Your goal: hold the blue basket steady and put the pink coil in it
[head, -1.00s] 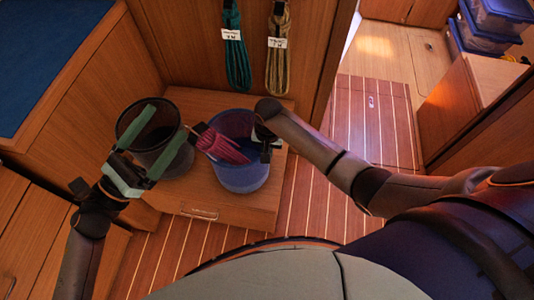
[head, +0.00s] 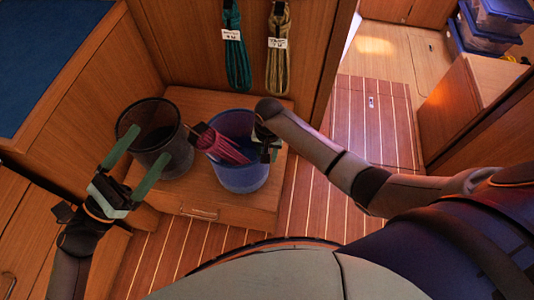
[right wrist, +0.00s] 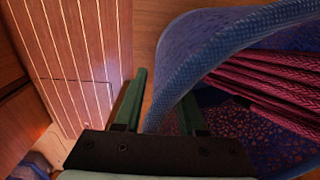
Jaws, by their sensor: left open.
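The blue basket (head: 240,180) stands on the wooden step, and its mesh wall also shows in the right wrist view (right wrist: 165,65). The pink coil (head: 222,147) lies slanting in the basket, its upper left end sticking over the left rim. Its strands fill the right side of the right wrist view (right wrist: 270,80). My left gripper (head: 151,142) is open and empty, left of the basket and apart from the coil, in front of the dark bin. My right gripper (right wrist: 162,105) is at the basket's right rim, one finger on each side of the wall, shut on it.
A dark mesh bin (head: 172,165) stands left of the basket on the wooden step (head: 205,193). A teal coil (head: 236,60) and a tan coil (head: 277,60) hang on the panel behind, each with a white tag. The striped floor on the right is clear.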

